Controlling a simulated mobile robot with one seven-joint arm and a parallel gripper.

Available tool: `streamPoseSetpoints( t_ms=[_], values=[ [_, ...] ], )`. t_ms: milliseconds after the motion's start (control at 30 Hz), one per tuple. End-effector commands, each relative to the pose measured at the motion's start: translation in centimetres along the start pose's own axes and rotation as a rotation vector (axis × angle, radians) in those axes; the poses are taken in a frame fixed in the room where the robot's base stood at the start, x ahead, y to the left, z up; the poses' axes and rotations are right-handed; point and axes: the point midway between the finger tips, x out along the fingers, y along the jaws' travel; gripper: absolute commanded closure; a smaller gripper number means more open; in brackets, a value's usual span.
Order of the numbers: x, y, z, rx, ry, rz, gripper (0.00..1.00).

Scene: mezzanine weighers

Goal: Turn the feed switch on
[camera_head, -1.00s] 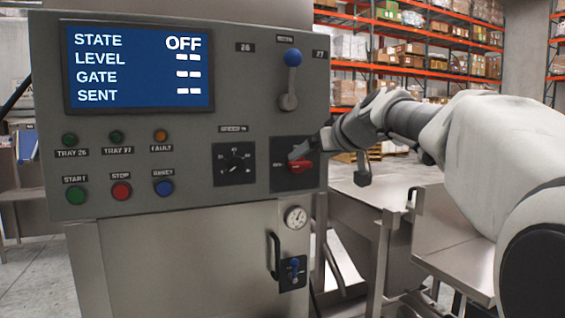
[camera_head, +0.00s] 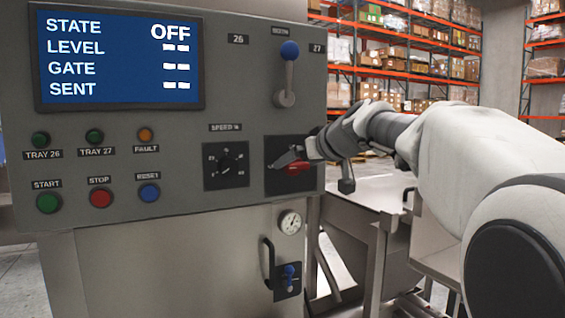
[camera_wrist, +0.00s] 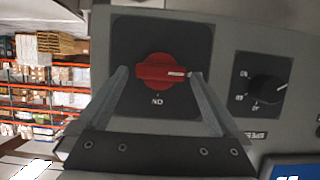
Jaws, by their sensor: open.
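The feed switch is a red rotary knob (camera_head: 297,168) on a black square plate at the lower right of the grey control panel. In the wrist view the red knob (camera_wrist: 165,73) sits between my two fingers, its white pointer mark turned to the right and the "ON" label below it. My gripper (camera_head: 285,160) is at the knob in the head view and partly covers it. In the wrist view my gripper (camera_wrist: 157,76) is open, with a finger on each side of the knob; I cannot tell whether they touch it. The display (camera_head: 118,58) reads STATE OFF.
A speed dial (camera_head: 226,164) is just left of the switch. A blue-tipped lever (camera_head: 288,75) is above it. Start, stop and reset buttons (camera_head: 100,198) are at the lower left of the panel. A metal table (camera_head: 370,195) stands to the right.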

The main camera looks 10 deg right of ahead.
Motion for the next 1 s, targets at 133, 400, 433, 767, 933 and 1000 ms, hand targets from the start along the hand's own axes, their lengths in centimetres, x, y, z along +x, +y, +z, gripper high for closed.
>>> streamPoseSetpoints(
  t_ms=[133,400,433,767,933,1000],
  values=[
    [0.0,0.01,0.01,0.0,0.0,0.0,0.0],
    [-0.01,0.01,0.0,0.0,0.0,0.0,0.47],
    [-0.01,0.01,0.0,0.0,0.0,0.0,0.52],
    [0.0,0.03,0.0,0.006,0.0,-0.002,0.83],
    [0.01,0.15,0.04,0.043,0.001,-0.016,0.83],
    [0.03,0.18,0.09,0.073,0.001,-0.029,0.83]
  ],
)
